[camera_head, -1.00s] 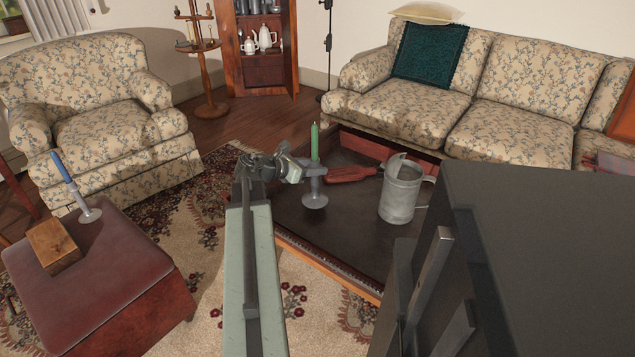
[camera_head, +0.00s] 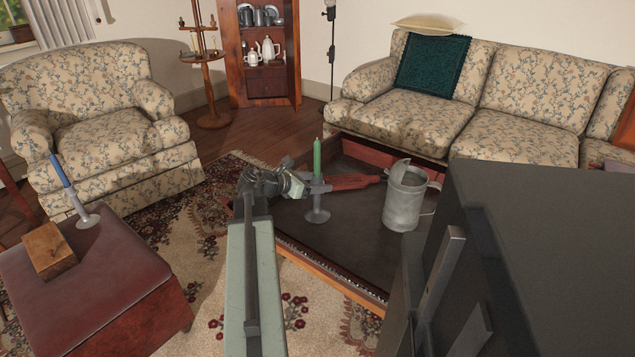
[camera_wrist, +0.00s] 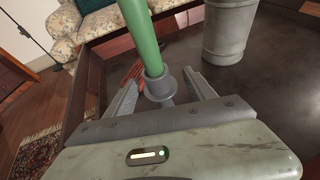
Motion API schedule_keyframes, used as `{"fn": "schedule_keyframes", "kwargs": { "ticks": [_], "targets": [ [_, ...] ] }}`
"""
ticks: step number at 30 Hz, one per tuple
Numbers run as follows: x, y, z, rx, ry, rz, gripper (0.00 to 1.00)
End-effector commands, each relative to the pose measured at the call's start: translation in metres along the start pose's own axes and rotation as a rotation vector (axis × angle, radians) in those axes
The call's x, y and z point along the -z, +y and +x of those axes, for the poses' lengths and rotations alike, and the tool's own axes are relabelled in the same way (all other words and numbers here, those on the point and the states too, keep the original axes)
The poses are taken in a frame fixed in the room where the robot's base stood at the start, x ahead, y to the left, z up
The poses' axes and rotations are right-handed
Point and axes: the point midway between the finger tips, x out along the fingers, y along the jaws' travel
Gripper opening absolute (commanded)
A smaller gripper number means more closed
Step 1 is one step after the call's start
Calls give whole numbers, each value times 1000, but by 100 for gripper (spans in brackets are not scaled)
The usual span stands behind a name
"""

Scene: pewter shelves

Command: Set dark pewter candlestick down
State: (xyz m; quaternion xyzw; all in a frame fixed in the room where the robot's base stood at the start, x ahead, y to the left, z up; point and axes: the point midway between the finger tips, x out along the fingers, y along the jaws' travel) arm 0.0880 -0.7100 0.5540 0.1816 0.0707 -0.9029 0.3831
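The dark pewter candlestick (camera_head: 317,215) holds a green candle (camera_head: 317,158) and stands upright, its base appearing to rest on the dark table top (camera_head: 345,242). In the wrist view, its socket (camera_wrist: 159,88) and the green candle (camera_wrist: 141,38) show between my fingers. My gripper (camera_head: 308,186) is at the stem, below the candle. In the wrist view my gripper (camera_wrist: 161,88) has its two fingers apart, one on each side of the candlestick, with visible gaps. The lower stem and base are hidden in the wrist view.
A grey metal mug (camera_head: 404,200) stands right of the candlestick. A red object (camera_head: 355,183) lies behind it. A red-topped stool (camera_head: 100,270) at left bears a wooden box (camera_head: 48,250) and a candlestick with a blue candle (camera_head: 87,220). A sofa (camera_head: 400,110) stands behind the table.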

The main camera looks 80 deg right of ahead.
Motion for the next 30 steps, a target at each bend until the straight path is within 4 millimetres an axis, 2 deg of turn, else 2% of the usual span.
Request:
{"fn": "schedule_keyframes", "kwargs": {
  "ticks": [2, 4, 12, 18, 22, 30],
  "targets": [
    [-6, 0, -2, 0, 0, 0, 64],
    [-5, 0, -13, -2, 0, -1, 64],
    [-7, -1, -80, -2, 0, -2, 64],
    [-5, 0, -113, -1, 0, -1, 64],
    [-4, 0, -121, 0, 0, 0, 64],
    [-2, 0, -121, 0, 0, 0, 64]
  ]
}}
